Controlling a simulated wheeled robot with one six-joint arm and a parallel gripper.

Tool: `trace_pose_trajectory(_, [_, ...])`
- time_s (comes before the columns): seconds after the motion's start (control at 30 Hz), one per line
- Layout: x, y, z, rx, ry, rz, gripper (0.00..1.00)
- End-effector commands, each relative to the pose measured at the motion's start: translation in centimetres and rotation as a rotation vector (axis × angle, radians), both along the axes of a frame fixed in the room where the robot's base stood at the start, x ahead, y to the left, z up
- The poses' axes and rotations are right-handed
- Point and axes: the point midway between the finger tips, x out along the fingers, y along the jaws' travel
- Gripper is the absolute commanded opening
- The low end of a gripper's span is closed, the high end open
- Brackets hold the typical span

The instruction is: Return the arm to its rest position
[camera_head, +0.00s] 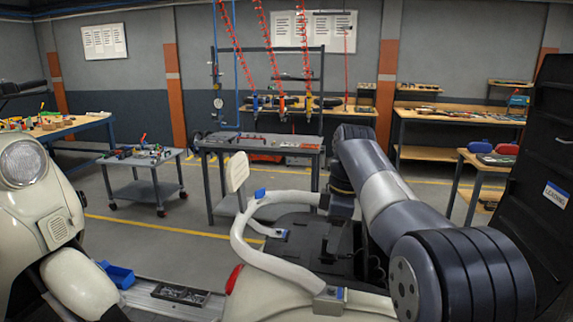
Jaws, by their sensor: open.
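My arm reaches in from the lower right, rises to a bend near the middle of the picture, and then points down. My gripper (334,246) hangs at its end, small and dark against a dark part behind it. It is open, and I see nothing held in it. It is just right of a cream curved tube frame (245,240) with blue pads. I cannot tell whether it touches anything there. The fingertips are hard to make out.
A cream scooter (55,228) stands at left. Behind are a grey workbench (262,143) and wheeled cart (145,160). A dark panel (535,200) stands at right.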

Motion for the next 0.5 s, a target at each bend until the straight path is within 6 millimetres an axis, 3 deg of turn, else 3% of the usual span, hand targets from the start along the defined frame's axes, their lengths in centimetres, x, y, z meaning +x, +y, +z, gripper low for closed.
trace_pose_trajectory(0.1, [0.0, 0.3, -2.1, -0.001, 0.002, 0.000, 0.47])
trace_pose_trajectory(0.2, [0.1, 0.2, 0.9, 0.000, -0.002, 0.000, 0.47])
trace_pose_trajectory(0.5, [0.1, 0.2, 6.2, 0.000, -0.002, 0.000, 0.47])
